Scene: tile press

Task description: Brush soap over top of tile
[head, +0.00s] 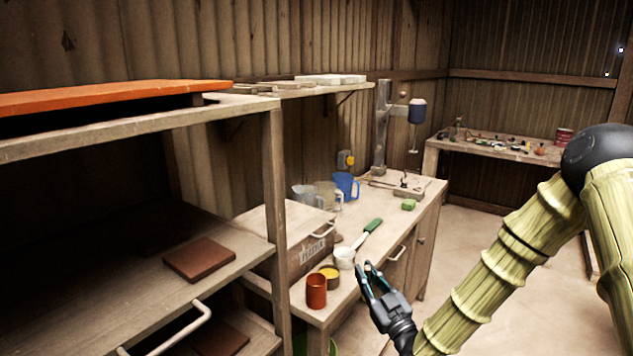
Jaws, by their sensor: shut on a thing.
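My gripper (371,272) is in front of the workbench's near edge, right of the small pots. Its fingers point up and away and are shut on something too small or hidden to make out. A brown tile (200,259) lies flat on the middle shelf at the left, and another brown tile (220,339) lies lower down. A green-handled tool (371,227) lies slanting on the bench behind a white cup (344,258); I cannot tell whether it is a brush. I cannot tell which container holds soap.
An orange-red pot (316,290) and a yellow-topped pot (329,275) stand near the bench's front corner. Jugs, including a blue one (346,186), and a stand-mounted machine (382,130) are behind. The shelf post (277,220) stands left.

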